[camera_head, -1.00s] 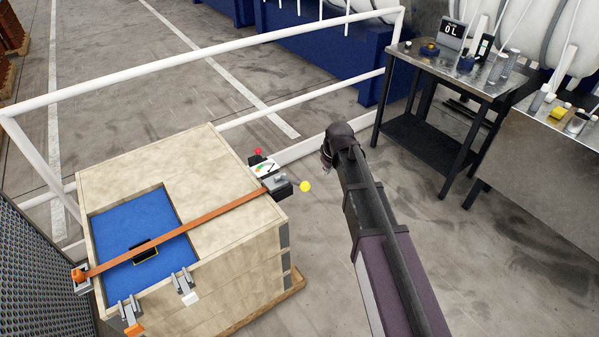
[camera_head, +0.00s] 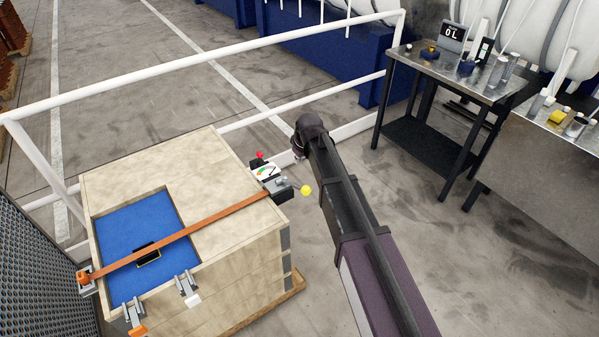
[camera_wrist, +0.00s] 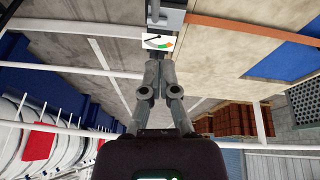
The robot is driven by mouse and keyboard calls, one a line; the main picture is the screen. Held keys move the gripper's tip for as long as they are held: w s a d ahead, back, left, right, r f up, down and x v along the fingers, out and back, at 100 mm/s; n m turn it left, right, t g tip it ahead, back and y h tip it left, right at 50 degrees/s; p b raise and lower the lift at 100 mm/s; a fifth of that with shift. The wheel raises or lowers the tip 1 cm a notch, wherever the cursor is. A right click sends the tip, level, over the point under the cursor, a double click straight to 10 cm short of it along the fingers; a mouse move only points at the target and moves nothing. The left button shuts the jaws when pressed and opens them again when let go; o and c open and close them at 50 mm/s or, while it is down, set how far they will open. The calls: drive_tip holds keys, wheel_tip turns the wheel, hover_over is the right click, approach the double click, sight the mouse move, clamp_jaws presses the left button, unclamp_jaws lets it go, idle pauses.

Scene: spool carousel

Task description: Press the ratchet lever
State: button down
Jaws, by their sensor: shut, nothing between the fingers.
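The ratchet (camera_head: 278,187) is a dark grey block at the right end of an orange strap (camera_head: 190,231) on a wooden crate (camera_head: 150,160). Its lever ends in a yellow knob (camera_head: 305,190) beyond the crate's right edge. A white dial (camera_head: 265,171) with coloured bands sits beside the ratchet. In the wrist view my gripper (camera_wrist: 155,60) is shut and empty, its tips just below the dial (camera_wrist: 157,42) in the picture. The ratchet (camera_wrist: 170,20) shows above the dial there; the yellow knob does not show. In the head view my arm mostly hides the gripper, right of the crate.
A white railing (camera_head: 210,52) runs behind the crate. A perforated panel (camera_head: 40,275) stands at the left. A dark table (camera_head: 455,75) with small items and a metal bench (camera_head: 540,150) stand at the right.

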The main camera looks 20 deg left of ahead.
drive_tip(key=b, duration=1)
hover_over(299, 187)
drive_tip(key=a, duration=0.2)
drive_tip(key=shift+f, duration=4.95)
drive_tip(key=shift+s+d+f+b, duration=0.35)
drive_tip(key=shift+d+f, duration=0.1)
drive_tip(key=shift+d, duration=0.35)
drive_tip(key=shift+s+d+f+b, duration=0.2)
drive_tip(key=shift+d+f+b, duration=0.2)
drive_tip(key=shift+d, duration=0.35)
drive_tip(key=shift+d, duration=0.1)
